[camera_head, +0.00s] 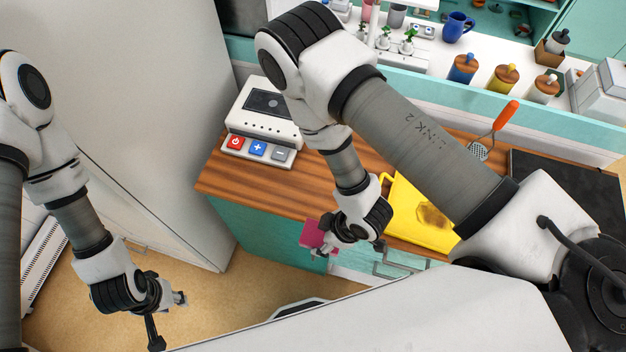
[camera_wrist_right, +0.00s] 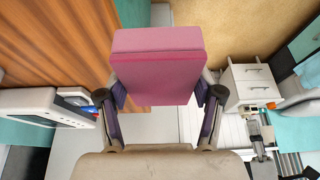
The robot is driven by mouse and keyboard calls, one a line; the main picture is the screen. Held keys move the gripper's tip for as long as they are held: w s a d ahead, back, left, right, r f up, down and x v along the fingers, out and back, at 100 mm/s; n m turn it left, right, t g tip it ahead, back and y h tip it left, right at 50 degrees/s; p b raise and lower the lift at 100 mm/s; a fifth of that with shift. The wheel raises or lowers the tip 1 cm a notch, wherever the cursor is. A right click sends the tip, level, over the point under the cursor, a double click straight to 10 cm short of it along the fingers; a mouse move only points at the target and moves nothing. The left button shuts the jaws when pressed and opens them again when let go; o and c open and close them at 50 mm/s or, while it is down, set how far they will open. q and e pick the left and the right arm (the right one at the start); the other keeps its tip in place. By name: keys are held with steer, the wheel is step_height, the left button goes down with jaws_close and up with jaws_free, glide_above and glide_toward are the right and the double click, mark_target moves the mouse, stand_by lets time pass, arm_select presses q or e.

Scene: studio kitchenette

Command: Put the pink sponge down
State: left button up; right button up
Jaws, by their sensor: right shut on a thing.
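The pink sponge (camera_wrist_right: 158,70) is a block with a lighter pink top layer. My right gripper (camera_wrist_right: 160,100) is shut on it, one finger on each side, in the right wrist view. In the head view the sponge (camera_head: 315,236) and my right gripper (camera_head: 328,240) are at the front edge of the wooden counter (camera_head: 235,178), with the sponge raised in the air. My left gripper (camera_head: 168,318) hangs low over the floor at the left, its fingers apart and nothing between them.
A white device with red, blue and grey buttons (camera_head: 262,118) stands on the counter's left part. A yellow board (camera_head: 408,215) with a brown stain lies right of my right gripper. Bare wood shows at the counter's left front.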

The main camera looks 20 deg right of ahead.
steer(key=w+b, duration=0.2)
steer(key=b, duration=0.1)
steer(key=w+b, duration=0.2)
steer(key=w, duration=0.1)
steer(key=w+d+b, duration=0.1)
steer(key=w+b, duration=0.1)
steer(key=b, duration=0.1)
steer(key=shift+w+d+f+b, duration=0.1)
steer(key=shift+w+f+b, duration=0.1)
steer(key=shift+w+b, duration=0.15)
steer(key=p, duration=0.3)
glide_above(312, 190)
steer(key=d, duration=0.1)
steer(key=shift+s+f, duration=0.15)
steer(key=shift+f, duration=0.35)
steer(key=f, duration=0.1)
steer(key=f+p, duration=0.1)
steer(key=f, duration=0.1)
steer(key=shift+s+a, duration=0.15)
steer(key=shift+s, duration=0.05)
steer(key=shift+f, duration=0.55)
steer(key=o, duration=1)
steer(key=shift+r, duration=0.1)
